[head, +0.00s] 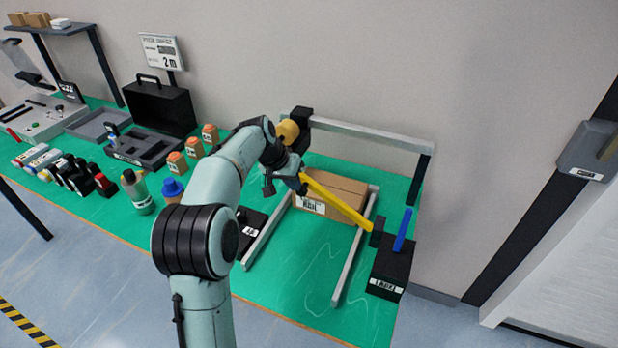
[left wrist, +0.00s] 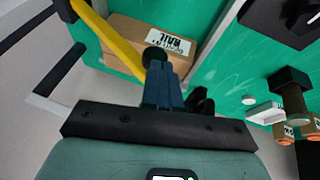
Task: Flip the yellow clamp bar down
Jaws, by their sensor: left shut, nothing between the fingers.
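The yellow clamp bar (head: 337,203) slants across the front of a cardboard box (head: 345,188), from beside my left gripper down to a small black mount (head: 377,232) at the right. My left gripper (head: 284,187) is at the bar's upper left end, shut with nothing between its fingers. In the left wrist view the shut dark fingertips (left wrist: 156,62) are right beside the yellow bar (left wrist: 108,42), close to the labelled box (left wrist: 150,38). Whether they touch the bar is unclear. My right gripper is not in view.
Two grey rails (head: 354,250) flank the box on the green table (head: 300,290). A black block with a blue lever (head: 403,230) stands at the right. A grey frame bar (head: 370,134) spans behind. Bottles (head: 137,190) and orange-topped containers (head: 178,163) stand left of my arm.

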